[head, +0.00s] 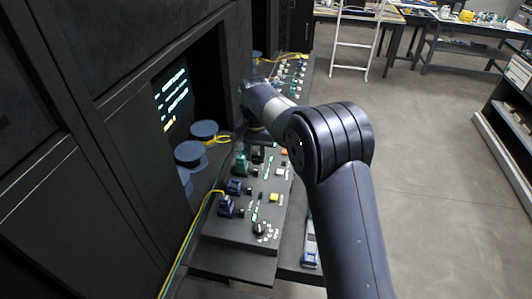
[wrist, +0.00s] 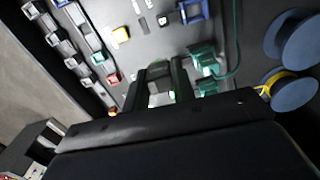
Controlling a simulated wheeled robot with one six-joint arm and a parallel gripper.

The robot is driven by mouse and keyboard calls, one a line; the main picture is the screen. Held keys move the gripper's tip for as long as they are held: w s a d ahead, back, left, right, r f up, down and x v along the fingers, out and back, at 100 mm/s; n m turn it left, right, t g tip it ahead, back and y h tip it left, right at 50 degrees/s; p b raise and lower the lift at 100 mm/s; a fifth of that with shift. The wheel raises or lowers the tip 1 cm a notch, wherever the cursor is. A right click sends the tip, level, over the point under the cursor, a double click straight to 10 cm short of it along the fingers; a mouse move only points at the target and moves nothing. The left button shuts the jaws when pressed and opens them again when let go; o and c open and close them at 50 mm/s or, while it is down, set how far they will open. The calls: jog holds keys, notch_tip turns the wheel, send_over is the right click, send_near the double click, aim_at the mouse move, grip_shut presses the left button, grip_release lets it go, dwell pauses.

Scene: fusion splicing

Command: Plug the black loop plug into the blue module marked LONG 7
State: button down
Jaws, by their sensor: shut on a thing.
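My gripper (wrist: 160,75) shows in the wrist view, its two dark fingers pointing down at the grey panel. They are closed on a small dark piece, which I take for the black loop plug (wrist: 158,72); its shape is mostly hidden by the fingers. A blue module (wrist: 193,11) sits on the panel beyond the fingers. In the head view two blue modules, an upper one (head: 234,187) and a lower one (head: 226,208), stand at the panel's left side. I cannot read the LONG 7 marking on either.
Green modules (wrist: 205,58) stand close to the right of my fingers, with a green cable looping beside them. Blue spools (head: 189,153) with yellow fibre lie left of the panel (head: 232,233). A dark cabinet wall (head: 95,120) rises at left; open floor lies at right.

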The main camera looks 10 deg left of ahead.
jog(key=shift+s+a+f+b, duration=0.3)
jog(key=shift+s+a+f, duration=0.2)
jog(key=shift+a, duration=0.65)
jog(key=shift+s+a+f+b, duration=0.25)
jog(key=shift+s+a+f, duration=0.2)
jog(key=shift+a, duration=0.7)
jog(key=shift+s+a+f+b, duration=0.3)
jog(key=shift+s+a+f, duration=0.2)
jog(key=shift+a, duration=0.65)
jog(key=shift+f+b, duration=0.75)
jog(key=shift+f, duration=0.95)
jog(key=shift+s+p, duration=0.1)
jog(key=shift+p, duration=0.4)
jog(key=shift+f+b, duration=0.35)
jog(key=shift+f, duration=0.2)
jog(key=c, duration=1.1)
grip_release()
jog(key=shift+r, duration=0.1)
